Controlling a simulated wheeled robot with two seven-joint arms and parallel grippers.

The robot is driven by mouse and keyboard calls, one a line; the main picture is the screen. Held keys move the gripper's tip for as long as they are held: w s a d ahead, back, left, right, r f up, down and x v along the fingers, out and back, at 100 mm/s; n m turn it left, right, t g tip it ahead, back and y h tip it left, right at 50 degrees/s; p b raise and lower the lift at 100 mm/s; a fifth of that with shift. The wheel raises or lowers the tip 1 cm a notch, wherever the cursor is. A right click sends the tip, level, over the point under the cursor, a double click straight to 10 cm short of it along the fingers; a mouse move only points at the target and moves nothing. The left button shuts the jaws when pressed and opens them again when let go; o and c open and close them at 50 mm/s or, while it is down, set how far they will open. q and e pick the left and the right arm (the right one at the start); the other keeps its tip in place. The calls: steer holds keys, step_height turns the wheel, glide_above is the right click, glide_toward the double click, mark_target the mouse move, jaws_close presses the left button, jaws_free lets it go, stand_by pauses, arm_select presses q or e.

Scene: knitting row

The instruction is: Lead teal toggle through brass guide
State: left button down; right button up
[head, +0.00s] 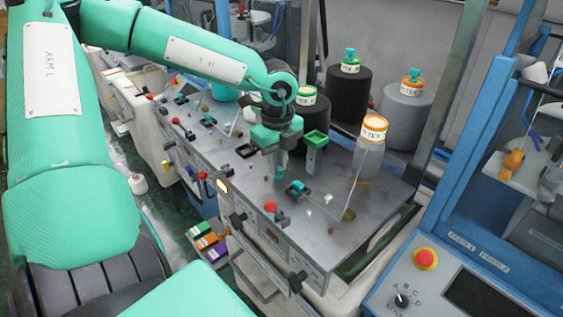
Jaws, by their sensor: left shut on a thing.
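My left gripper (279,165) reaches down from above over the grey machine top (322,236). Its jaws are shut on a small teal piece (279,174), which looks like the teal toggle, held close above the surface. A second teal piece on a dark mount (298,188) lies just right of and below the gripper. A small brass-coloured fitting (349,214), possibly the brass guide, is further right near the machine's front edge. I cannot tell whether any thread passes through it. My right gripper is out of view.
An orange-capped clear bottle (369,158) stands behind the brass fitting. Dark (349,93) and grey (405,108) cones stand at the back. A blue-framed control panel (446,279) is at right.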

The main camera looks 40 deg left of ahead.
arm_select(q)
steer(key=shift+w+a, duration=0.2)
steer(key=shift+a, duration=1.55)
steer(key=shift+a, duration=0.1)
